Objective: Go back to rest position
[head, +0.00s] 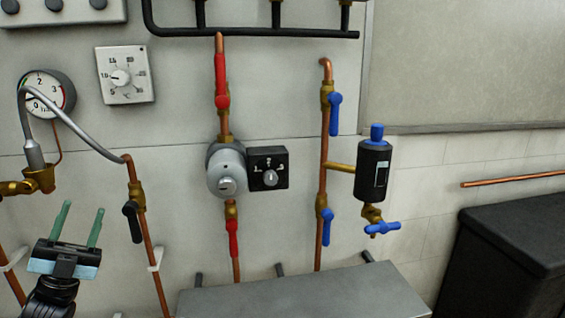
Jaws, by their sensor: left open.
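My left gripper (77,225) is in the lower left of the head view. Its two green fingers point up and stand apart, with nothing between them. It is in front of the wall, below a grey braided hose (77,119) and left of a black-handled valve (132,216). It does not appear to touch anything. My right gripper is out of the view.
On the wall are a pressure gauge (46,92), a dial thermostat (125,75), a grey pump (228,170) between red-handled valves, and a black cylinder (373,170) beside blue-handled valves. A grey box top (300,293) and a black cabinet (505,260) stand below.

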